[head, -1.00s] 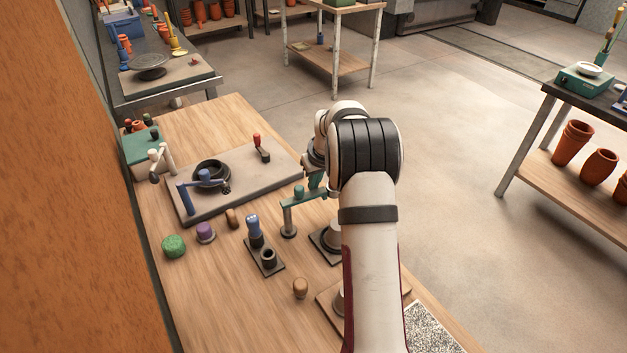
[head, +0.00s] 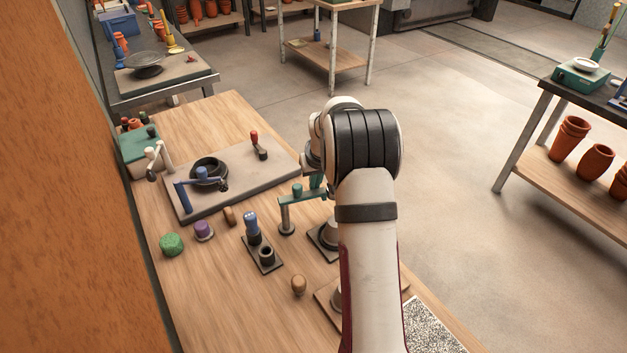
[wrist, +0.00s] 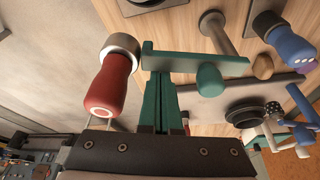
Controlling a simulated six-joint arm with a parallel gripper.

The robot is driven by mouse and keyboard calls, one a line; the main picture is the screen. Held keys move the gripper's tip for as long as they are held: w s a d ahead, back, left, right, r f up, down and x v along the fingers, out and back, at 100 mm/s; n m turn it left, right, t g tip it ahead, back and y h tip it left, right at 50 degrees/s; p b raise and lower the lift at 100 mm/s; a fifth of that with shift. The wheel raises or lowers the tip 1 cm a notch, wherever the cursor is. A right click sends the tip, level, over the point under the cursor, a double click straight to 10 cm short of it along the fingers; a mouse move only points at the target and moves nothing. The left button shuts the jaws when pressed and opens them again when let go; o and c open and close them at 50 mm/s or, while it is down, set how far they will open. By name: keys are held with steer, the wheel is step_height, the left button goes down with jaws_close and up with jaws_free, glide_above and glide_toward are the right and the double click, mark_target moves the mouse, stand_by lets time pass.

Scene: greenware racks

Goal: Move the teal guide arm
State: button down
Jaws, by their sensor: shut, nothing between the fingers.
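The teal guide arm (head: 303,197) is a flat bar with a teal knob on top, reaching right from a grey post (head: 287,223) on the bench. Its right part is hidden behind my arm in the head view. In the wrist view the bar (wrist: 190,61) crosses the upper middle, with its knob (wrist: 209,80) to the right. My gripper (wrist: 161,76) has teal fingers, shut together and empty. Their tips are at the bar's side, left of the knob; I cannot tell whether they touch it. My fingers also show partly in the head view.
A red handle with a grey collar (wrist: 108,85) is close left of my fingers. A grey board (head: 235,190) carries a black ring, a blue arm (head: 183,196) and a red-topped lever (head: 258,144). A blue-topped tool (head: 252,228) stands in a dark holder.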

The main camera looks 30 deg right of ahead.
steer(key=shift+s+a+m+h, duration=0.25)
steer(key=shift+s+m, duration=0.4)
steer(key=shift+m, duration=0.2)
steer(key=shift+s+a+m+h, duration=0.1)
steer(key=shift+s+m+h, duration=0.15)
steer(key=shift+s+m, duration=0.5)
steer(key=shift+s+a, duration=0.35)
steer(key=shift+s, duration=0.15)
steer(key=shift+s+a, duration=0.1)
steer(key=shift+s, duration=0.1)
